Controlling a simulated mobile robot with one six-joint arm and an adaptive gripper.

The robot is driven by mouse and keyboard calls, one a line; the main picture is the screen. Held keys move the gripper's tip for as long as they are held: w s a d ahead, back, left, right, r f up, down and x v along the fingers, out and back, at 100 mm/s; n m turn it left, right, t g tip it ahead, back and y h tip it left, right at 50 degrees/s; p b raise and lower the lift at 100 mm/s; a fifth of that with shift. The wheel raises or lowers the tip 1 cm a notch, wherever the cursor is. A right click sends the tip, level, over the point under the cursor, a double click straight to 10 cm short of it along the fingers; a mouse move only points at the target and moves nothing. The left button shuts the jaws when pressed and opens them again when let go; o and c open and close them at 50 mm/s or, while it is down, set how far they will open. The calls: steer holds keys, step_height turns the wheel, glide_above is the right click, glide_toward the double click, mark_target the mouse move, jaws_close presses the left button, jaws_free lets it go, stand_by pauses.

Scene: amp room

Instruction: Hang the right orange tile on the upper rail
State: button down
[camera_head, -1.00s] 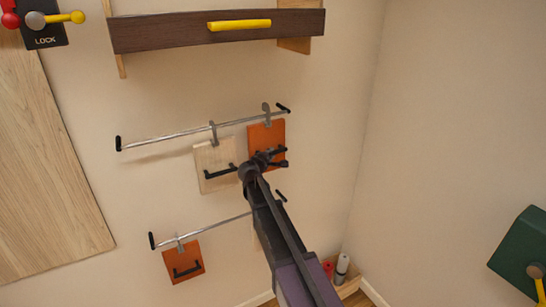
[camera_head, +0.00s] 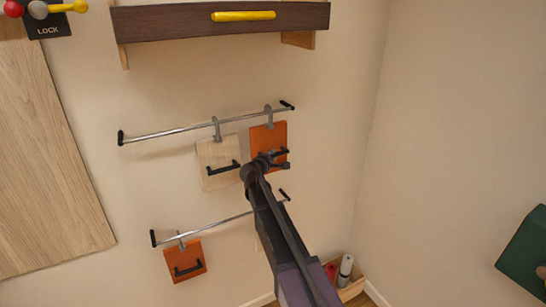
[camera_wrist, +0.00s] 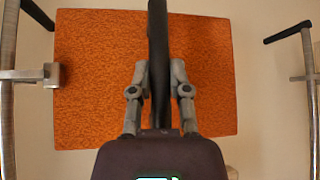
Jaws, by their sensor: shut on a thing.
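The right orange tile (camera_head: 258,140) is upright at the right end of the upper rail (camera_head: 165,133). Its grey hook (camera_head: 269,116) is at the rail and looks to be over it; whether it bears the weight I cannot tell. My gripper (camera_head: 268,162) is shut on the tile's black handle (camera_wrist: 158,60), with a finger on each side in the wrist view. There, the orange face fills the middle, and the hook (camera_wrist: 35,75) meets the rail at the left edge. My arm covers the tile's lower part in the head view.
A beige tile (camera_head: 216,153) hangs left of it on the same rail. Another orange tile (camera_head: 184,252) hangs on the lower rail (camera_head: 220,222). A dark shelf with a yellow handle (camera_head: 243,15) is above. Wall between shelf and upper rail is clear.

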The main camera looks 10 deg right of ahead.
steer(key=c, duration=0.5)
jaws_free()
